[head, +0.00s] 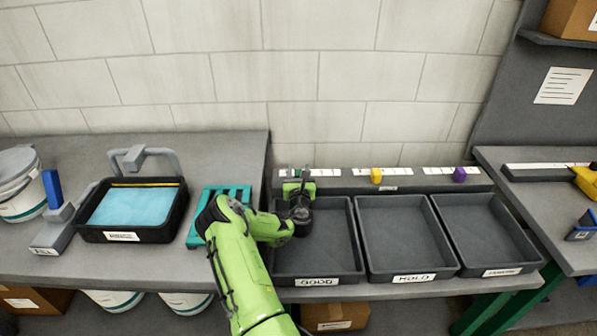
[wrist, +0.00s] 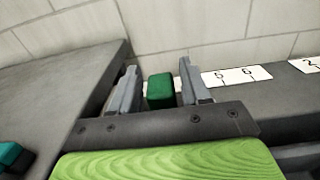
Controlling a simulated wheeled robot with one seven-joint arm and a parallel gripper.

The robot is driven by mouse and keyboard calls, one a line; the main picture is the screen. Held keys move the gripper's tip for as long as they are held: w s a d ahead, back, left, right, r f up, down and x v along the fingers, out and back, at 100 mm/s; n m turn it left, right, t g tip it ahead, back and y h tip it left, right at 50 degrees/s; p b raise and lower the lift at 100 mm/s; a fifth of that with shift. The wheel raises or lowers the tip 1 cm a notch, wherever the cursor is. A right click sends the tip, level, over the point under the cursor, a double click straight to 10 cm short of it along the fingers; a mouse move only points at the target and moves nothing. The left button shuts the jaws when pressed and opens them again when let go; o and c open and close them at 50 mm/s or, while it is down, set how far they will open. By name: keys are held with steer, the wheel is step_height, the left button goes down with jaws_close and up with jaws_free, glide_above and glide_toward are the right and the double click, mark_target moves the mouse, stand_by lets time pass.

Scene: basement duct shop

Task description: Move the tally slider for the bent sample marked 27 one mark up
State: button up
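A rail with white tally scales (head: 345,172) runs behind the trays. A green slider block (wrist: 160,90) sits at the left scale, where marks 5 and 6 show to its right in the wrist view. My gripper (wrist: 158,85) is open, with one finger on each side of the green block and small gaps visible. In the head view my gripper (head: 297,188) is over the left scale and largely covers the green slider. A yellow slider (head: 376,176) is on the middle scale and a purple slider (head: 459,174) on the right one. I see no sample marked 27.
The GOOD tray (head: 318,275), HOLD tray (head: 400,271) and a third tray (head: 492,264) look empty; the third label is unclear. A black tub (head: 182,218) with blue contents and a green rack (head: 196,236) stand left. A block wall (head: 330,75) rises behind.

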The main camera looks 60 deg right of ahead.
jaws_close()
steer(key=s, duration=0.1)
steer(key=s+d, duration=0.2)
steer(key=shift+s, duration=0.35)
steer(key=shift+o, duration=1.2)
jaws_free()
steer(key=shift+a, duration=0.1)
steer(key=shift+a, duration=0.1)
